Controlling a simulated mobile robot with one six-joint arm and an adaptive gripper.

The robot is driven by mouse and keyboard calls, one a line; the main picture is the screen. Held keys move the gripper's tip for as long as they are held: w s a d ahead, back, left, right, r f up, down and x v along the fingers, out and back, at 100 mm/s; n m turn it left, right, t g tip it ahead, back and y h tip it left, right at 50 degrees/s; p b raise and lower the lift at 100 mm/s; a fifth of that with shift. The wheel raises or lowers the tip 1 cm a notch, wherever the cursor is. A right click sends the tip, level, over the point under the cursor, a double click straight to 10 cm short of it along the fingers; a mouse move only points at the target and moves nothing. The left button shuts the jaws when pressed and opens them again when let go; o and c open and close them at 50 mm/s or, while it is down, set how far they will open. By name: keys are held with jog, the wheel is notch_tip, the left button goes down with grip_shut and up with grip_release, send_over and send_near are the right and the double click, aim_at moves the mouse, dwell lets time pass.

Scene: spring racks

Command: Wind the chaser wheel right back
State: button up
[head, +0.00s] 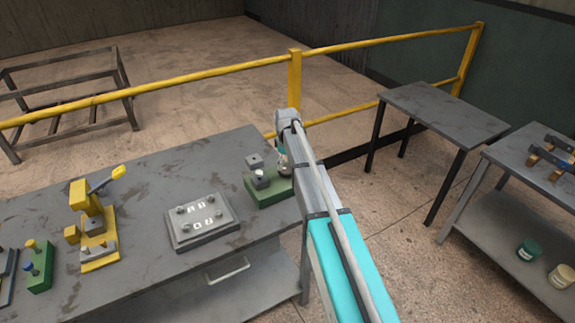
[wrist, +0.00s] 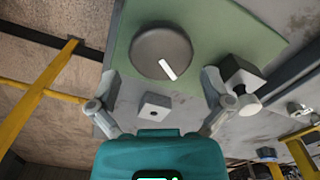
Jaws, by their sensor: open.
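In the wrist view a round grey wheel (wrist: 148,50) with a white mark sits on a green base (wrist: 235,28). The mark runs from near the wheel's middle toward its lower right edge. I take this to be the chaser wheel. My gripper (wrist: 159,78) is open and empty, its fingers to the lower left and lower right of the wheel, apart from it. In the head view the green base (head: 270,193) stands at the bench's right end, with my gripper (head: 282,158) over it. My gripper and arm partly hide the fixture there.
A dark block with a pale knob (wrist: 243,80) stands right of the wheel; a small block with a hole (wrist: 155,106) lies below it. On the bench (head: 150,185) are a grey plate (head: 203,222) and a yellow fixture (head: 97,225). A yellow rail (head: 215,73) runs behind.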

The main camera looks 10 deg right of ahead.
aim_at(287, 168)
notch_tip(287, 168, up, 4)
jog(key=m+p, duration=0.3)
jog(key=m, duration=0.4)
jog(key=shift+f, duration=0.2)
notch_tip(287, 168, up, 2)
jog(key=m, duration=0.2)
jog(key=m+p, duration=0.2)
jog(key=m, duration=0.1)
jog(key=shift+d+r+m, duration=0.1)
jog(key=shift+r+m, duration=0.15)
jog(key=shift+m, duration=0.05)
jog(key=shift+d+r+m+p, duration=0.1)
jog(key=shift+r+m+p, duration=0.8)
jog(key=shift+m, duration=1.15)
jog(key=shift+a+r+m+p, duration=0.1)
jog(key=shift+r+m+p, duration=0.8)
jog(key=shift+m, duration=1.2)
jog(key=shift+d+r+m+p, duration=0.1)
jog(key=shift+r+m+p, duration=0.8)
jog(key=shift+m, duration=1.15)
jog(key=shift+f, duration=0.35)
notch_tip(287, 168, down, 13)
jog(key=b, duration=1.3)
jog(key=shift+f+b, duration=0.2)
jog(key=shift+b, duration=0.1)
